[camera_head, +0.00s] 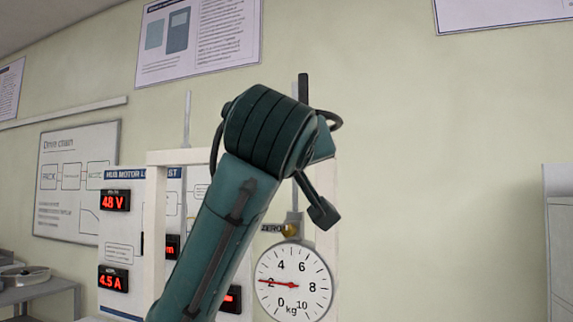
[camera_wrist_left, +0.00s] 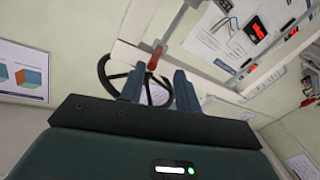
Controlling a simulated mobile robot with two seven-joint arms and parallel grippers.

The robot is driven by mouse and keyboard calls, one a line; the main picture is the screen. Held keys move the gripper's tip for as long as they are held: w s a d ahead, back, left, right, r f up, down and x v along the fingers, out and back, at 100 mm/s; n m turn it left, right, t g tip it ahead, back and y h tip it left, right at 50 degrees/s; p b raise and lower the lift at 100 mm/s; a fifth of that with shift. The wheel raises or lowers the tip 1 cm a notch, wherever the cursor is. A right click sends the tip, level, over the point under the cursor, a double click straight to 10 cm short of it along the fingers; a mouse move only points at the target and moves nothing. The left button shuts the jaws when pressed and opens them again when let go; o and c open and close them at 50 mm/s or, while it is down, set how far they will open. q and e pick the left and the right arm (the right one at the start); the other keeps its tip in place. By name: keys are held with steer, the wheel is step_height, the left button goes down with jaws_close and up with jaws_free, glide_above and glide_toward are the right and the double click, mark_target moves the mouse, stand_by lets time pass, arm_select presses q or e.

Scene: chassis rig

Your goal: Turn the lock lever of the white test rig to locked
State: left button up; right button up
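The white test rig (camera_head: 155,235) stands ahead, its frame partly hidden behind my teal left arm. In the left wrist view, its white beam (camera_wrist_left: 135,62) crosses diagonally. A red handle (camera_wrist_left: 154,60), which looks like the lock lever, shows just past the gap between the fingers. I cannot tell its lever position or any contact. My left gripper (camera_wrist_left: 158,80) is open, with its two dark fingers apart on either side of the line to the red handle. In the head view my arm covers the lever area. My right gripper is in neither view.
A black spoked ring (camera_wrist_left: 104,75) lies behind the fingers. A round kg dial (camera_head: 292,296) hangs at the rig's right, below a brass knob (camera_head: 290,230). A panel with red displays (camera_head: 113,278) stands left. A grey shelf (camera_head: 40,294) is far left. Open wall lies right of the rig.

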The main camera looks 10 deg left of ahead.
arm_select(q)
steer(key=s+b, duration=0.1)
steer(key=s, duration=0.6)
steer(key=shift+s+d, duration=0.1)
